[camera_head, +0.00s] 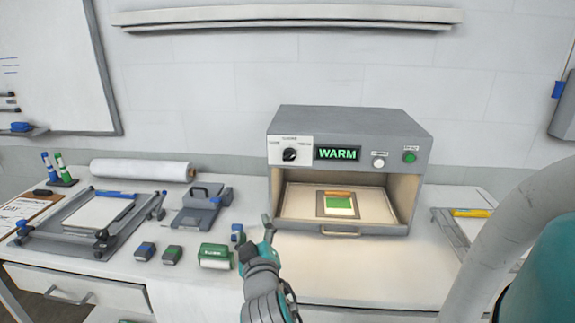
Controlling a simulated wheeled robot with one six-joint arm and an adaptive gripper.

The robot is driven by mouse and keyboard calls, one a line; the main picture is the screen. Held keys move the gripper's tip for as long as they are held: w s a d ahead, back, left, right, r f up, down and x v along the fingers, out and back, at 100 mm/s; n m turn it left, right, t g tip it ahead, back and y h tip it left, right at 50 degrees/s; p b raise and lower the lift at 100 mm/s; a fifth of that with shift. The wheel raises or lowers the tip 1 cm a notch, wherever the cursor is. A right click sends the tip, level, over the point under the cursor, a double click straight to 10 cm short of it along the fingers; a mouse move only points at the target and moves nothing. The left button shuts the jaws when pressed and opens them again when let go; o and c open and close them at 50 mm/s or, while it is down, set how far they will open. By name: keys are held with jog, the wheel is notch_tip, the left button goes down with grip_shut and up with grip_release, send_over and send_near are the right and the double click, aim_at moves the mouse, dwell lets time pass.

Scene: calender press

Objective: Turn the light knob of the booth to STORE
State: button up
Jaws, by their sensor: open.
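The booth (350,122) is a grey box with an open, lit front, standing on the counter. A black round knob (289,154) sits on a white plate at the upper left of its front panel. Small labels surround the knob, too small to read. The display (338,153) beside it shows WARM in green letters. My gripper (268,228) is in front of the booth's lower left corner, below the knob and apart from it. It is open and I see nothing in it.
A white button (378,162) and a green button (410,157) are right of the display. A green and tan sample (339,203) lies inside the booth. A green block (215,256), a grey punch (195,208) and a paper trimmer (90,222) are at left.

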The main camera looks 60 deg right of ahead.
aim_at(288, 157)
jog(key=s+d+r+m+g+h, duration=0.35)
jog(key=d+r, duration=0.45)
jog(key=r, duration=0.3)
jog(key=shift+m+g, duration=0.55)
jog(key=x, duration=1)
jog(key=shift+w+d, duration=0.2)
jog(key=shift+w, duration=0.15)
jog(key=c, duration=1.1)
jog(key=shift+c, duration=0.2)
